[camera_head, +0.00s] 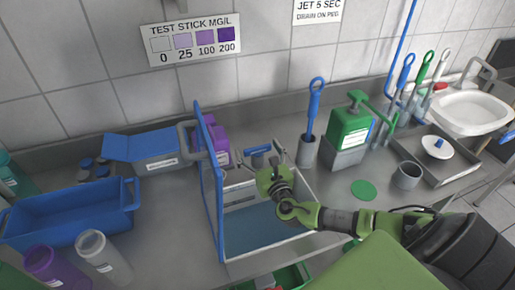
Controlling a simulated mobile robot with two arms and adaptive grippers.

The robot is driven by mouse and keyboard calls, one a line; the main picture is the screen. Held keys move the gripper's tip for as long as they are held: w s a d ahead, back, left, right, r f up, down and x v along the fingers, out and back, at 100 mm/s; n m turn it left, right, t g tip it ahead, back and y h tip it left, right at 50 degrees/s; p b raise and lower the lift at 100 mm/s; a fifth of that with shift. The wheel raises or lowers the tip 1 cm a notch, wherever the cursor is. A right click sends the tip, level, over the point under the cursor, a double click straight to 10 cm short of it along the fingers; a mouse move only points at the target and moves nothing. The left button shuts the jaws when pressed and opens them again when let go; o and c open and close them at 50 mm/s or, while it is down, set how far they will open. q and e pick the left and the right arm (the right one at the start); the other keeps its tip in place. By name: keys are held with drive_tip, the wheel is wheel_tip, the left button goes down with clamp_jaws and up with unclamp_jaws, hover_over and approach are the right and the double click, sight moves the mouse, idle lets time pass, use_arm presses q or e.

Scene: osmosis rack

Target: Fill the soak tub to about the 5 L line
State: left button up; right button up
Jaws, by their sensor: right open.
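The soak tub (234,262) appears to be the pale, open box in the middle of the counter. Its inside shows a flat blue surface (250,222) that looks like liquid; no level line can be read. A blue upright frame (216,215) stands along its left side. A small blue handle (258,150), perhaps of a tap, shows at the tub's back. My right gripper (266,170), green and grey, is open over the back of the tub, just in front of the blue handle. Whether they touch is unclear. The arm hides the tub's right part. My left gripper is out of view.
A green pump bottle (348,125), grey cup (408,175) and white sink (470,110) are right. A green disc (364,190) lies flat.

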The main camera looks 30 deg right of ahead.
drive_tip(key=c, duration=1.1)
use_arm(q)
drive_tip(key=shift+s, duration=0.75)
use_arm(e)
drive_tip(key=shift+c, duration=0.2)
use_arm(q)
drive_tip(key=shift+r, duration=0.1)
use_arm(e)
drive_tip(key=shift+a+r+m+h+p, duration=0.1)
drive_tip(key=shift+m+h+p, duration=0.3)
drive_tip(key=shift+w+m+g+h+p, duration=0.1)
drive_tip(key=shift+m+g+h+p, duration=0.4)
drive_tip(key=shift+h, duration=0.6)
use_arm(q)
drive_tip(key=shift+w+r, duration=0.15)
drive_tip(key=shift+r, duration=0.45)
use_arm(e)
drive_tip(key=shift+m+g+h, duration=1.1)
drive_tip(key=shift+m+h, duration=0.4)
drive_tip(key=shift+h, duration=0.3)
drive_tip(key=o, duration=1.1)
